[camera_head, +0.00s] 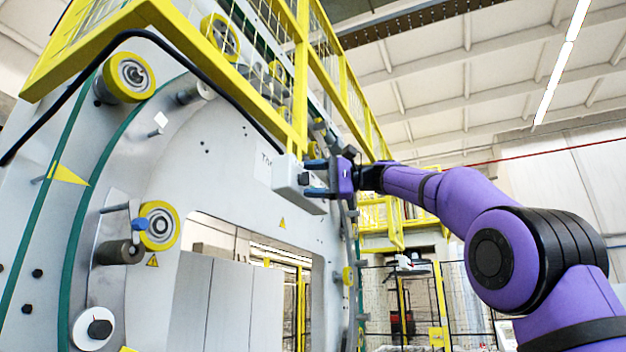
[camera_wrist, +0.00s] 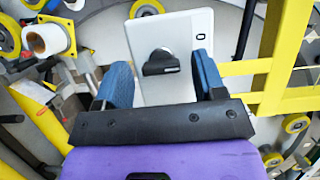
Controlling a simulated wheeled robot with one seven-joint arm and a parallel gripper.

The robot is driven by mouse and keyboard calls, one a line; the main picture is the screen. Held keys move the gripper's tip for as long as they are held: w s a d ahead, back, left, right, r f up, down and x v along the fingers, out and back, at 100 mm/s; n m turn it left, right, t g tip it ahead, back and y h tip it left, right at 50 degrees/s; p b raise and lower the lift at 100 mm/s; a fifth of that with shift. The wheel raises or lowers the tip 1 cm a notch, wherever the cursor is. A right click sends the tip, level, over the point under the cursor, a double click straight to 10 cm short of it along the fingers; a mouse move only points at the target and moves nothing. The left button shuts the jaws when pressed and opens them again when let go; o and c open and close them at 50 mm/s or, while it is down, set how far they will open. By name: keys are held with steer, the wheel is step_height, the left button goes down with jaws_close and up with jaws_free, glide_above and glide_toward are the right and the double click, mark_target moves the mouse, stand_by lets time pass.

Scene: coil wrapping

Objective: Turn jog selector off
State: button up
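The jog selector (camera_wrist: 161,63) is a black knob on the face of a light grey control box (camera_wrist: 178,28) in the wrist view. The knob's bar lies roughly level, with a small light mark at its right end. My gripper (camera_wrist: 164,76) has two blue fingers set wide apart, one to each side of the knob in the picture. Nothing is held, and I cannot tell how deep the gap to the knob is. In the head view the control box (camera_head: 288,174) sticks out from the machine, and my gripper (camera_head: 316,178) is close in front of it, hiding the knob.
The big grey wrapping machine (camera_head: 225,140) fills the left of the head view, with yellow-rimmed rollers (camera_head: 129,76). A yellow railing (camera_head: 303,70) rises just above the control box. In the wrist view a yellow post (camera_wrist: 283,60) stands right of the box.

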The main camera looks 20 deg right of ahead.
steer(key=v, duration=1)
steer(key=shift+s+d, duration=0.15)
steer(key=shift+d, duration=0.2)
steer(key=s+a+f+m+h, duration=0.1)
steer(key=s+a+f+h, duration=0.2)
steer(key=f, duration=0.4)
steer(key=s+a+f+h, duration=0.2)
steer(key=f, duration=0.5)
steer(key=s+a+f+m+h, duration=0.1)
steer(key=s+a+f+h, duration=0.2)
steer(key=f, duration=0.4)
steer(key=s+d+f+n+h, duration=0.1)
steer(key=s+f+n+h, duration=0.1)
steer(key=s+f, duration=0.5)
steer(key=s+d+f+n+g+h, duration=0.1)
steer(key=s+f, duration=0.6)
steer(key=f, duration=0.7)
steer(key=s+d+f+n+h, duration=0.2)
steer(key=s+f+h, duration=0.3)
steer(key=f, duration=0.5)
steer(key=shift+s+d+f+n+g+h, duration=0.25)
steer(key=shift+s+n, duration=0.45)
steer(key=shift+s, duration=0.5)
